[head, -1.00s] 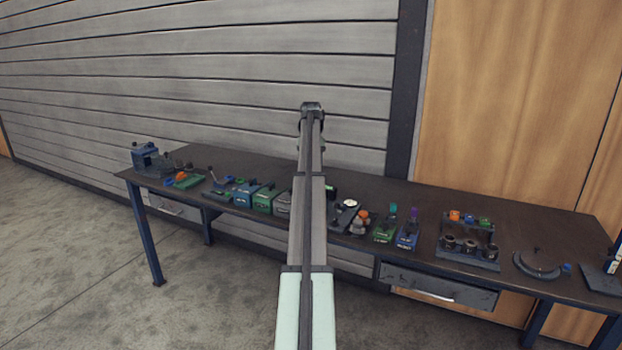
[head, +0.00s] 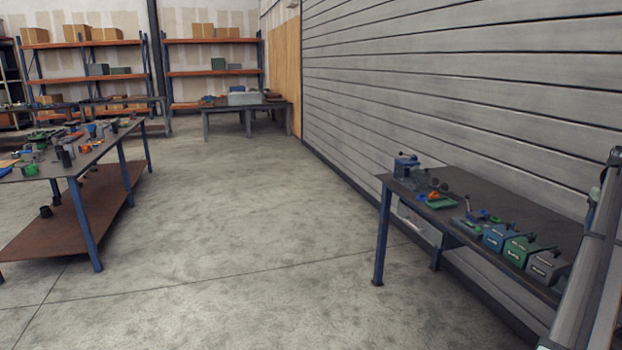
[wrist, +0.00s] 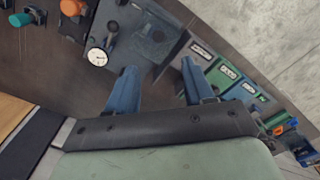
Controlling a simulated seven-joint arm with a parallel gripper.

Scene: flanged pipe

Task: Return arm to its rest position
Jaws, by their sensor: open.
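My gripper (wrist: 157,84) shows in the wrist view with its two blue fingers spread apart and nothing between them. It is above the dark workbench, whose top shows bare at the left of the wrist view (wrist: 60,75). In the head view my arm stands at the far right edge, partly cut off, and the fingers cannot be made out there. The flanged pipe cannot be picked out in the current views.
The workbench (head: 480,185) along the slatted wall carries a blue vise (head: 405,167) and grey, green and blue boxes (head: 520,250). A dial gauge (wrist: 97,57) lies near my gripper. Another table (head: 100,150) stands left. The floor (head: 240,220) between is clear.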

